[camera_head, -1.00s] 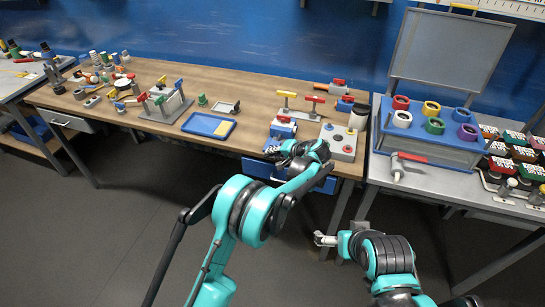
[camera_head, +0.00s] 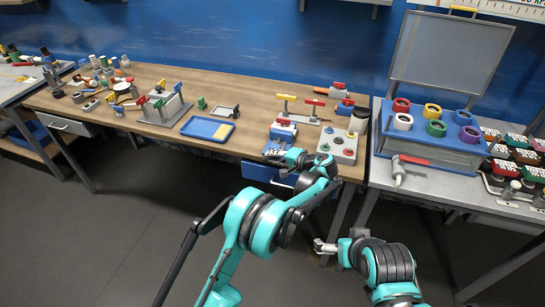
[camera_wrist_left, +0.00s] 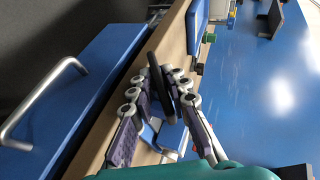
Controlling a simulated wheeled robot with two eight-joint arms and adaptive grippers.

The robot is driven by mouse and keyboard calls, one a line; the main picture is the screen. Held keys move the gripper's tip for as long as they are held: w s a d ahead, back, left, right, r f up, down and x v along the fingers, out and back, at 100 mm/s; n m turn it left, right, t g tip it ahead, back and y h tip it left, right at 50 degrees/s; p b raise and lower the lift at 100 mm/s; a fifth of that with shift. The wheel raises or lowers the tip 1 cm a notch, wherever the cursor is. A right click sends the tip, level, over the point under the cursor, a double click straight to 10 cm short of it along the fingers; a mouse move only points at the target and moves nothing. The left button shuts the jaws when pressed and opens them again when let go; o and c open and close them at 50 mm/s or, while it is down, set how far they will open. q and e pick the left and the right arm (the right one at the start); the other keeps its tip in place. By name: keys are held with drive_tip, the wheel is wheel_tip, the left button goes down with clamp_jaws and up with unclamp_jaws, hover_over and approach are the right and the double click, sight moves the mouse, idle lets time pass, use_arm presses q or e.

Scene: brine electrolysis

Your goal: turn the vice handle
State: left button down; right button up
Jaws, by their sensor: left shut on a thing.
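The blue vice (camera_head: 282,135) sits at the front edge of the wooden bench, with a red part on top. My left gripper (camera_head: 276,155) is at the front of the vice, over the bench edge. In the left wrist view the gripper (camera_wrist_left: 163,90) is shut on a dark bar, the vice handle (camera_wrist_left: 155,68), which stands tilted between its fingers. In the head view the handle is hidden by the gripper. My right gripper (camera_head: 322,246) hangs in front of the benches, away from the vice; its fingers are too small to read.
A grey box with coloured buttons (camera_head: 338,145) stands just right of the vice. A blue tray (camera_head: 207,128) lies to its left. A blue drawer with a metal handle (camera_wrist_left: 40,105) is under the bench edge, close to the left gripper. The floor in front is clear.

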idle(0.6)
use_arm(q)
drive_tip(key=c, duration=1.6)
unclamp_jaws()
drive_tip(key=shift+c, duration=0.2)
drive_tip(key=shift+s+d+r+p, duration=0.25)
drive_tip(key=shift+s+r+p, duration=0.1)
drive_tip(key=shift+r, duration=0.2)
drive_tip(key=s+d+r+p, duration=0.2)
drive_tip(key=s+d+r, duration=0.1)
drive_tip(key=s+r, duration=0.1)
drive_tip(key=shift+r+p, duration=0.3)
drive_tip(key=shift+r, duration=0.45)
